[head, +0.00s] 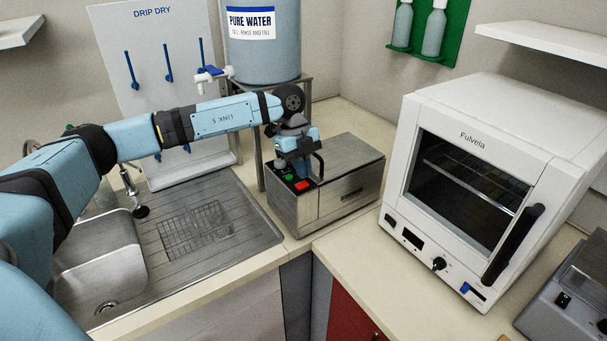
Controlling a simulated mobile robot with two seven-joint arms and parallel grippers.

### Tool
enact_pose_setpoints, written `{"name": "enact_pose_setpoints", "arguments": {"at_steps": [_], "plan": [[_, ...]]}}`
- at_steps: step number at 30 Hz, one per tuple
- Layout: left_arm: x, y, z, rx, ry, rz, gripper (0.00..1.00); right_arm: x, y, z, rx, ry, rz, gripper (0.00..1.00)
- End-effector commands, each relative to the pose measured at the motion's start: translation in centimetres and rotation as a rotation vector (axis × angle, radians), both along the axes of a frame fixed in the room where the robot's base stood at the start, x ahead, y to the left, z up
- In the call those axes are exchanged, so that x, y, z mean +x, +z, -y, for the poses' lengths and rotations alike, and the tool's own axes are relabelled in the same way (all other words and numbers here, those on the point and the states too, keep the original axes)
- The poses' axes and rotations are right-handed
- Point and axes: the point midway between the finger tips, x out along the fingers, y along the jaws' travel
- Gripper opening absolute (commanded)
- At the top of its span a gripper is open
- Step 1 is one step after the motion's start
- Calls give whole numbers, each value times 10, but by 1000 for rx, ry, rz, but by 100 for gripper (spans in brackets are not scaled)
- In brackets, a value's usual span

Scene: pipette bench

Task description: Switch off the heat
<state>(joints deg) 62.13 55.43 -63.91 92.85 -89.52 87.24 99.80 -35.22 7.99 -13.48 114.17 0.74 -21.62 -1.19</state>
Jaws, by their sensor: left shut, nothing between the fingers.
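A steel box-shaped unit (343,192) with a lid stands on the corner counter. Its left end has a dark control panel with a green button (288,177) and a red button (302,186). My left gripper (285,168) is shut and empty, pointing down just above this panel, behind the green button. I cannot tell whether its fingertips touch the panel. The gripper and wrist hide the back part of the panel. My right gripper is not in view.
A white oven (508,104) with a knob and blue switch stands to the right. A steel sink (100,262) with a wire rack (195,232) is at left. A water tank (262,60) stands behind my arm. The counter (345,243) before the steel unit is clear.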

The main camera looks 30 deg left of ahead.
Motion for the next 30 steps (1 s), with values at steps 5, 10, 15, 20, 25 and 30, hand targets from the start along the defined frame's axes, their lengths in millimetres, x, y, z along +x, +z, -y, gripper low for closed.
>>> {"name": "enact_pose_setpoints", "arguments": {"at_steps": [5, 10, 15, 20, 25, 30], "plan": [[3, 38, -12, 0, 2, 5, 0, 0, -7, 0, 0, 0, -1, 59], [5, 75, -23, 0, 3, 6, 0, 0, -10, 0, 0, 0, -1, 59], [7, 103, -31, 0, 2, 3, 0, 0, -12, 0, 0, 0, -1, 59], [7, 115, -35, 0, 2, 3, 0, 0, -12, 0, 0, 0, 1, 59], [7, 118, -36, -1, 2, 1, 0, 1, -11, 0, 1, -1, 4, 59], [7, 118, -35, -1, 2, 1, 0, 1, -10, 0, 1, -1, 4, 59]]}}
